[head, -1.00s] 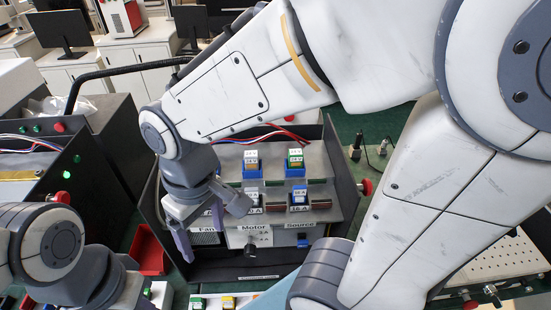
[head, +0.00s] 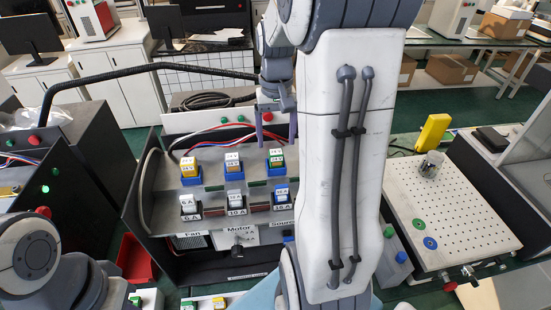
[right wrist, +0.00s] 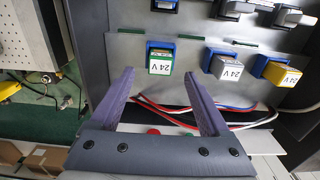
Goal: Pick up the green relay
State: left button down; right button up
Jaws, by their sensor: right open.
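The green relay (head: 276,158) sits in a blue socket at the right end of the upper row on the grey relay panel (head: 210,203). In the right wrist view the green relay (right wrist: 160,62) shows its white "24 V" label and green edge. My right gripper (head: 276,140) is at the far side of the panel, just behind and above the green relay. In the right wrist view my right gripper (right wrist: 159,75) is open and empty, its fingertips apart from the relay and on either side of it. My left arm is at the lower left; its fingers are not visible.
A white relay (head: 233,163) and a yellow relay (head: 190,168) share the upper row. Relays with amp labels fill the lower row. Red, white and blue wires (right wrist: 175,107) lie behind the panel. A red bin (head: 137,259) stands left; a perforated plate (head: 455,215) is right.

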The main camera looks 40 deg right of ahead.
aim_at(276, 152)
notch_tip(276, 152, down, 5)
jog(key=shift+r+p, duration=0.1)
jog(key=shift+p, duration=0.7)
jog(key=shift+f, duration=0.6)
grip_shut()
